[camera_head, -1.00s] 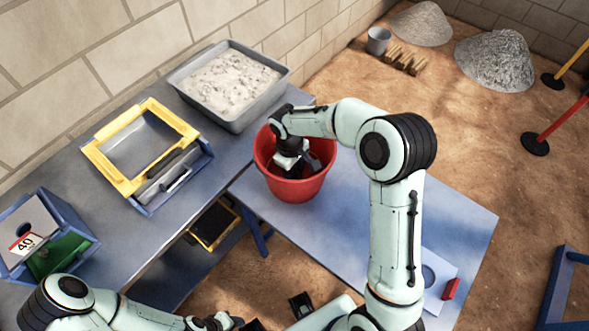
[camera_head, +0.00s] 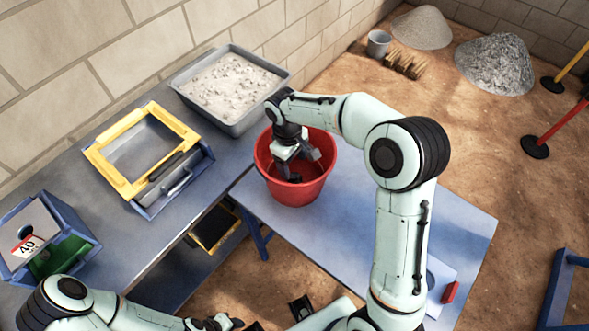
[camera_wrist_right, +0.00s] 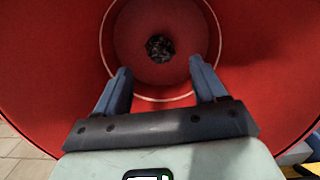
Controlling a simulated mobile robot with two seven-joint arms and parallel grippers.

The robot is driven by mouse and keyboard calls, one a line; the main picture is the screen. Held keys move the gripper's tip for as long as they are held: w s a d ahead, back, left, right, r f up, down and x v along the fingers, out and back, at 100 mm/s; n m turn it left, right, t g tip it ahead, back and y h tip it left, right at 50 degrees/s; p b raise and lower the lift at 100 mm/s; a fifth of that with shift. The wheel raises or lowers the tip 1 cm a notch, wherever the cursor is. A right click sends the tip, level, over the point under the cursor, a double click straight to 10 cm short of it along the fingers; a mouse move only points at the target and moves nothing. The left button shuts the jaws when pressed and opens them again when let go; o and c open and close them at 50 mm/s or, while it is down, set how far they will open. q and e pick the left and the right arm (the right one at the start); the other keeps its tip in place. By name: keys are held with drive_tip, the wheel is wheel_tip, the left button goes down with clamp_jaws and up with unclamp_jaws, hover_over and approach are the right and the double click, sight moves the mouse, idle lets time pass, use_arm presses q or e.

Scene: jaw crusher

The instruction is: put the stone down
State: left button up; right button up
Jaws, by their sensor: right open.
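The stone (camera_wrist_right: 159,48) is a small dark grey lump lying on the bottom of the red bucket (camera_head: 312,186). It shows in the right wrist view, beyond my fingertips and apart from them. In the head view I cannot make the stone out. My right gripper (camera_head: 294,172) points down into the bucket's mouth. In the right wrist view this gripper (camera_wrist_right: 160,82) is open and empty, with a wide gap between its blue-grey fingers. My left gripper (camera_head: 222,322) is low at the bottom edge of the head view, and its fingers are not clear.
The bucket stands on a blue-grey table (camera_head: 400,222). A grey tray of pale crushed material (camera_head: 262,124) stands behind it. The table right of the bucket has free room.

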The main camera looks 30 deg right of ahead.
sight(291, 175)
drive_tip(key=r, duration=0.6)
drive_tip(key=shift+w+a+p, duration=0.2)
drive_tip(key=shift+w+p, duration=0.05)
drive_tip(key=shift+p, duration=0.05)
